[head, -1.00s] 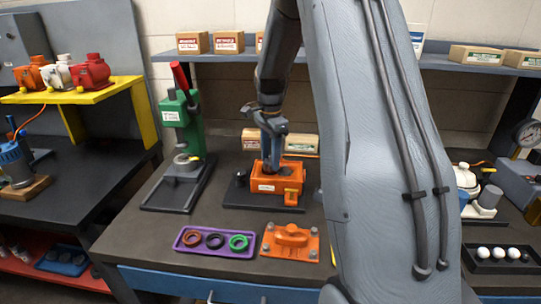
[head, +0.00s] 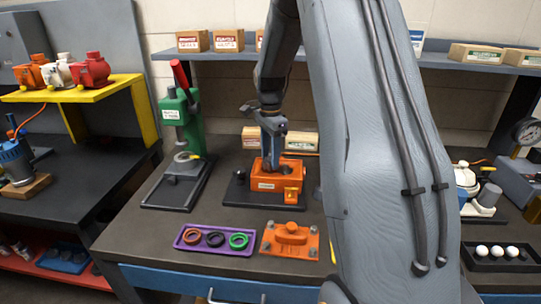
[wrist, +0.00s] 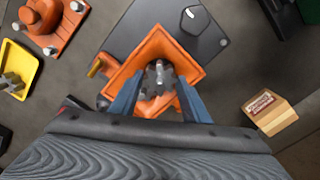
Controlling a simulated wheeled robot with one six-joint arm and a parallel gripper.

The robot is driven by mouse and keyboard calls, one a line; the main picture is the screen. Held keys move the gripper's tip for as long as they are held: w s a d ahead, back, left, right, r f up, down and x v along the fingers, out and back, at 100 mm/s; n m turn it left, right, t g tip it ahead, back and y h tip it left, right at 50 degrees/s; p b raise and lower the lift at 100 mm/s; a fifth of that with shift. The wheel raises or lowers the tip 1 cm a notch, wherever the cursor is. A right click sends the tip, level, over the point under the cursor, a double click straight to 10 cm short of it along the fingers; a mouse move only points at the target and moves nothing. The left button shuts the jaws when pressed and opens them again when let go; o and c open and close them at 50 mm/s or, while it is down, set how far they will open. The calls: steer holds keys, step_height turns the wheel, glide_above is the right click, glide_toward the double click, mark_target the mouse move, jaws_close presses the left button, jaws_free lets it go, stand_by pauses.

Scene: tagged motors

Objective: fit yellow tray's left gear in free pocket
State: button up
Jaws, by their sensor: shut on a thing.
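My gripper (wrist: 157,88) is shut on a grey gear (wrist: 158,76), with its two blue fingers reaching into the open orange housing (wrist: 152,46). The gear shows between the fingers inside the housing; whether it is seated in a pocket cannot be told. In the head view my gripper (head: 271,170) points down into the orange housing (head: 266,182), and the fingertips and gear are hidden there. The yellow tray (wrist: 27,62) is at the left of the wrist view, with grey gear parts (wrist: 12,82) in it. My arm hides the tray in the head view.
The housing stands on a dark base plate (head: 232,196) with a black knob. An orange cover (head: 290,242) and a purple tray (head: 216,250) with rings lie in front. A green press (head: 188,125) stands left. A small box (wrist: 269,111) is right in the wrist view.

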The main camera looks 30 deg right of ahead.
steer(key=shift+f, duration=1.1)
stand_by(0.9)
steer(key=shift+r+p, duration=0.3)
steer(key=shift+p, duration=0.1)
stand_by(2.1)
steer(key=o, duration=1.3)
steer(key=shift+o, duration=0.2)
steer(key=shift+r+p, duration=1.9)
steer(key=shift+r, duration=1.1)
